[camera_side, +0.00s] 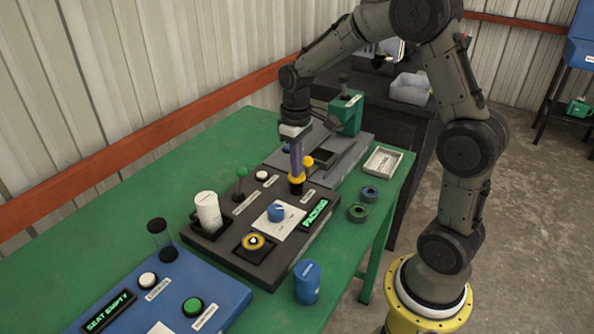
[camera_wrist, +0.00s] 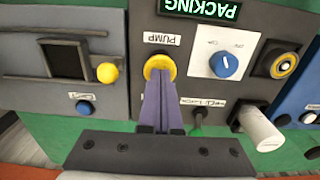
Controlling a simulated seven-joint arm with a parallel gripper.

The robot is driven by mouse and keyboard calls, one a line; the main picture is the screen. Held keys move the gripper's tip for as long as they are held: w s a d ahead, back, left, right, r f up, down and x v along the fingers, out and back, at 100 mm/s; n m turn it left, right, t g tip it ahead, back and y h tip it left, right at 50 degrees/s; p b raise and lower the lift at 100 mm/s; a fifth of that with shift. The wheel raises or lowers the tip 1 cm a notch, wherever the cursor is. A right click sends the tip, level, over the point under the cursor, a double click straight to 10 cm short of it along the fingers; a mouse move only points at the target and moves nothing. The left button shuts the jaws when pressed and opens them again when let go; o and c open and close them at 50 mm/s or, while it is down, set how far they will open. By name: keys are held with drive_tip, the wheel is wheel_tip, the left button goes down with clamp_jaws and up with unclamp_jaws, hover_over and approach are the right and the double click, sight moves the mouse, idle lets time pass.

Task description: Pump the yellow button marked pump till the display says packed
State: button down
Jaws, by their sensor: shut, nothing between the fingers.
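The yellow button marked PUMP (camera_wrist: 159,65) sits on a dark panel, and it also shows in the side view (camera_side: 297,184). My gripper (camera_side: 297,171) points down with its purple fingers shut and empty. Its fingertips (camera_wrist: 160,76) are over the yellow button and seem to touch it; I cannot tell how far the button is pressed. The fingers hide part of the button. The green-lit display (camera_wrist: 201,8) reads PACKING in the wrist view, upside down; it also shows in the side view (camera_side: 315,214).
On the same panel are a blue knob (camera_side: 276,212), a yellow-ringed button (camera_side: 253,242), a green-topped lever (camera_side: 242,171) and a white cylinder (camera_side: 208,212). A grey unit with a yellow ball knob (camera_wrist: 107,73) stands beside it. A blue cylinder (camera_side: 307,283) stands near the table's front edge.

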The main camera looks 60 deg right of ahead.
wheel_tip(320, 180, up, 7)
drive_tip(key=shift+r, duration=0.15)
idle(0.7)
drive_tip(key=shift+a, duration=0.1)
idle(0.4)
drive_tip(key=s+a+r+n+t, duration=0.1)
drive_tip(key=s+a+r+t, duration=0.2)
drive_tip(key=s+a+r, duration=0.45)
drive_tip(key=s+a+f+t, duration=0.1)
drive_tip(key=s, duration=0.5)
drive_tip(key=s+a+f+m+t, duration=0.1)
drive_tip(key=s+f, duration=0.1)
drive_tip(key=s, duration=0.4)
drive_tip(key=shift+s+f+t, duration=0.3)
